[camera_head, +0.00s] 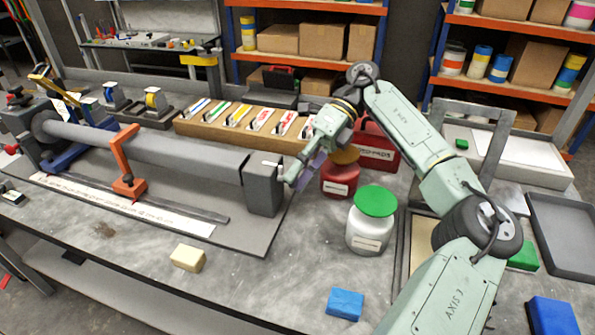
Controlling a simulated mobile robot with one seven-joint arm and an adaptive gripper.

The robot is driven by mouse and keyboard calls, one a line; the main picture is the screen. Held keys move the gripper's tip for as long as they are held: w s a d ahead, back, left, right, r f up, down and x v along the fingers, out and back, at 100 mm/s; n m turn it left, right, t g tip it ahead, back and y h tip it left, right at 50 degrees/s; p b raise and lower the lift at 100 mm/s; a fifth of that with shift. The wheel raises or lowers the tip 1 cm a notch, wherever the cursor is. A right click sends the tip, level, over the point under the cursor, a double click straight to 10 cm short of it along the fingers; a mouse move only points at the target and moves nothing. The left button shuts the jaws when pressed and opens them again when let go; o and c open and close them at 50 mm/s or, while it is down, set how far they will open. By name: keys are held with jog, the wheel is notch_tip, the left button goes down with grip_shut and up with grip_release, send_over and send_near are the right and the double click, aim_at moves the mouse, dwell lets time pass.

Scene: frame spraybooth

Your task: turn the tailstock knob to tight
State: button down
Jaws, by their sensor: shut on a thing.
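The tailstock (263,192) is a dark grey block at the right end of the long grey tube (150,148). My gripper (291,176) is at the tailstock's right face, reaching in from the right, with its fingers shut on the tailstock knob. The fingers hide most of the knob, so its turned position cannot be told. A small pale pin or lever shows at the top of the tailstock, just left of the fingers. An orange clamp-like stand (128,165) stands in front of the tube, well left of my gripper.
A white jar with a green lid (372,220) and a red jar (340,180) stand close to the right of my gripper. A wooden rack (240,125) is behind the tube. A yellow sponge (188,258) and blue block (345,304) lie in front, with bare bench between.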

jog(key=c, duration=1.3)
grip_release()
notch_tip(320, 180, up, 10)
